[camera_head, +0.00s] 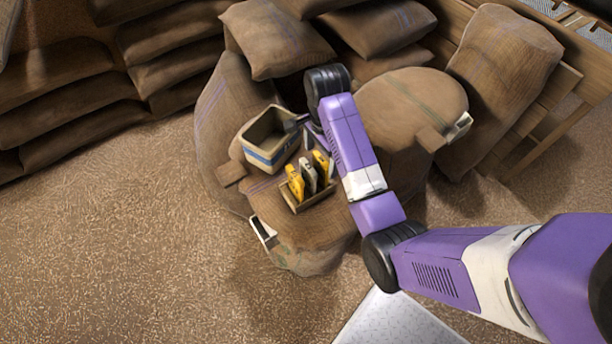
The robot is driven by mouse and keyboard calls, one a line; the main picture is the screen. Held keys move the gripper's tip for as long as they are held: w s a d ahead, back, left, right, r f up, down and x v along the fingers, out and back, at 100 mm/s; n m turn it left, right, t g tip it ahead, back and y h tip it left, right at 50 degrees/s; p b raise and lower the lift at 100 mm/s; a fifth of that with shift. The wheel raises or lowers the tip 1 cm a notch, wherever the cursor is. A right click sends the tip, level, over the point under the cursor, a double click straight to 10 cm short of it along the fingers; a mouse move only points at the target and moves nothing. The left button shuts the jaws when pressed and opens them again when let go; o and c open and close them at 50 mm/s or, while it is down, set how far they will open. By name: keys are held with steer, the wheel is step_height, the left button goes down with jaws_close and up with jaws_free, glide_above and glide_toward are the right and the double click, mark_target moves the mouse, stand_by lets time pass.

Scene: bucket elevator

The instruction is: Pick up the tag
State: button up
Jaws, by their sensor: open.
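Several flat upright pieces, two yellow and one pale, stand in a small wooden box (308,203) on the sacks; they look like tags. The front yellow one (295,184) is at the left, the pale one (308,174) in the middle, and the other yellow one (321,164) at the right. I cannot tell which is the tag. My gripper (304,130) is partly hidden by my arm. It is just behind the box, beside the bin's right edge, and apart from the upright pieces as far as I can see. It is open; its fingertips are not clear.
A cream bin (268,153) with a blue stripe stands behind the wooden box. White pieces with dark faces lie at the sacks' front left (262,231) and right (459,127). Stacked sacks (72,92) fill the back left. The grain-strewn floor (120,260) at left is open.

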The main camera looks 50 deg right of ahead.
mark_target(321, 171)
steer(key=shift+a+f, duration=0.1)
steer(key=shift+f, duration=0.9)
steer(key=shift+s+f+p, duration=0.1)
steer(key=shift+f+p, duration=0.25)
steer(key=shift+f, duration=2.5)
steer(key=c, duration=1.4)
